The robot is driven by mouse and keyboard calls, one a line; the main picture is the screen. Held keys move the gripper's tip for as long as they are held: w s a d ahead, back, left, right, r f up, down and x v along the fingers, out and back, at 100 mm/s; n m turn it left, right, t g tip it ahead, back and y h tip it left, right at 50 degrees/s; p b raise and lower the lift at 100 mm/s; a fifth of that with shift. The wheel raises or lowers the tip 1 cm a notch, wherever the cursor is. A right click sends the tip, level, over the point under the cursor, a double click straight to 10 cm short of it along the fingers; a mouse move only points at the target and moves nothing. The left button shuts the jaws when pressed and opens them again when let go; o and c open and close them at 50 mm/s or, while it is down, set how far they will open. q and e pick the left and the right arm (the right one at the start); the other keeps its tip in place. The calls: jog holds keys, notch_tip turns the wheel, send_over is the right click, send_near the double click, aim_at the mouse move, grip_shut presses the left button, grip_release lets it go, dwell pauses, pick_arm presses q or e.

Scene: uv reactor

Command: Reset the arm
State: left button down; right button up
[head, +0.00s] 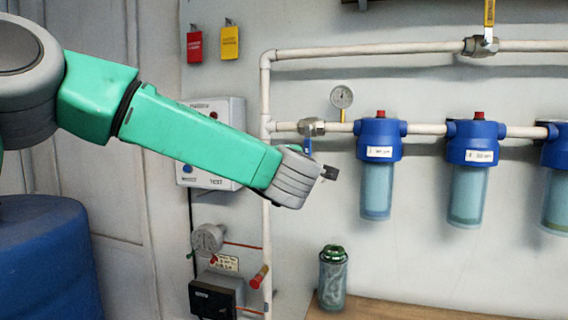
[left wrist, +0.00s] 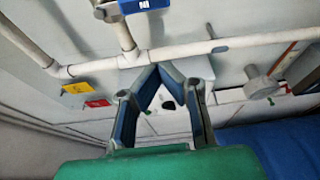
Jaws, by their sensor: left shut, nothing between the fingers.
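My left arm comes in from the left in the head view, stretched across the picture toward the pipework. Its gripper (head: 330,173) shows only as a small dark tip beyond the grey wrist, below and right of a blue valve handle (head: 308,146). Most of the gripper is hidden by the wrist. In the left wrist view, the two fingers of my left gripper (left wrist: 159,70) lean together at their tips, shut and empty. They appear in front of a white control box, which also shows behind my arm in the head view (head: 225,112). My right gripper is not in view.
Several blue-capped filter housings (head: 378,165) hang from the white pipe at right. A pressure gauge (head: 342,97) stands on the pipe. A green-topped canister (head: 333,278) stands on a wooden surface (head: 400,309). A blue drum (head: 45,255) is at lower left. Red (head: 194,46) and yellow (head: 229,42) tags hang above.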

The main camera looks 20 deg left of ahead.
pick_arm(q)
jog(key=s+d+f+m+g+h, duration=0.1)
jog(key=s+f+m+h, duration=0.3)
jog(key=f, duration=0.9)
jog(key=s+d+f+m+g, duration=0.15)
jog(key=f+m, duration=0.35)
jog(key=f, duration=0.7)
jog(key=s+a+f+m+g+h, duration=0.1)
jog(key=s+f+m+g, duration=0.15)
jog(key=s+f, duration=0.4)
jog(key=s+a+f+m+g+h, duration=0.1)
jog(key=s+f+m+g, duration=0.2)
jog(key=f, duration=0.7)
jog(key=s+a+f+m+g, duration=0.35)
jog(key=s+f, duration=0.75)
jog(key=s, duration=0.4)
jog(key=s+a+f+m+g, duration=0.2)
jog(key=s+a, duration=0.1)
jog(key=s, duration=0.6)
jog(key=s+a+f+m+g, duration=0.2)
jog(key=s+a+g, duration=0.1)
jog(key=s, duration=0.7)
jog(key=shift+a+f+m+y, duration=0.2)
jog(key=shift+a+m+y, duration=0.1)
jog(key=shift+y, duration=0.1)
jog(key=shift+a, duration=0.15)
jog(key=shift+w, duration=0.15)
